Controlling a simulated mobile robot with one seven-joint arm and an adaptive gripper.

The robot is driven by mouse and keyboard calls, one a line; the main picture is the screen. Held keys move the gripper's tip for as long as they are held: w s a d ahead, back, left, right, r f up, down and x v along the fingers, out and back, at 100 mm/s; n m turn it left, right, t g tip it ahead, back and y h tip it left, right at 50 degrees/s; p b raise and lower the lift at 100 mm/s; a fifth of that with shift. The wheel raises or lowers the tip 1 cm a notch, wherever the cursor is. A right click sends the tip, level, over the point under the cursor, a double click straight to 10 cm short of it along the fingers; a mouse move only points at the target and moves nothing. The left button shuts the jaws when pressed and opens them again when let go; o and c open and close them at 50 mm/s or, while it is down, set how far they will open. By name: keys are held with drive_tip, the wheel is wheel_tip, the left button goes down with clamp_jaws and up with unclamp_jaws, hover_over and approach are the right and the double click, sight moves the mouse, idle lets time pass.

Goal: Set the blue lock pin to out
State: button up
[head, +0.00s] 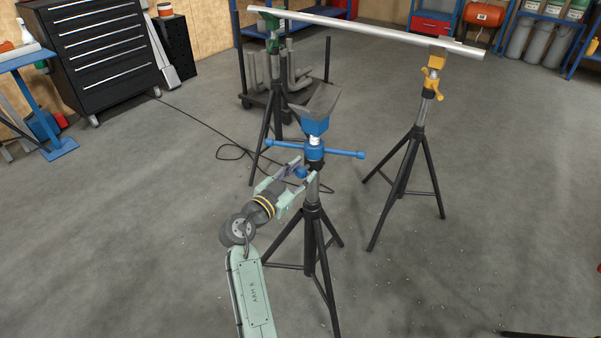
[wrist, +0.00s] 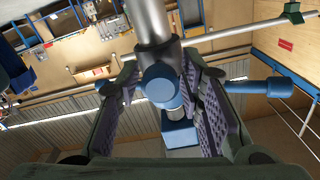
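The blue lock pin (head: 301,173) shows as a small round blue knob on the upper part of the nearest stand, just below its blue collar. In the wrist view the round knob (wrist: 160,84) sits in front of the grey post, between the two fingertips. My gripper (head: 296,174) reaches the stand from the lower left. In the wrist view my gripper (wrist: 163,80) is open, with one purple padded finger on each side of the knob. Small gaps seem to show beside the knob. How far the pin stands out from the post is hard to tell.
The blue stand's crossbar handle (head: 345,154) and V-shaped head (head: 318,103) are just above my gripper; its black tripod legs (head: 322,260) spread below. A long pipe (head: 370,32) rests on a yellow stand (head: 432,85) and a green stand (head: 272,38) behind.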

clamp_jaws()
idle(0.5)
drive_tip(key=shift+s+a+f+b, duration=0.2)
drive_tip(key=shift+s+a+b, duration=0.15)
drive_tip(key=shift+b, duration=0.35)
drive_tip(key=shift+b+v, duration=0.7)
drive_tip(key=shift+v, duration=0.15)
drive_tip(key=shift+r, duration=0.15)
drive_tip(key=shift+o, duration=1.7)
unclamp_jaws()
drive_tip(key=shift+s, duration=0.1)
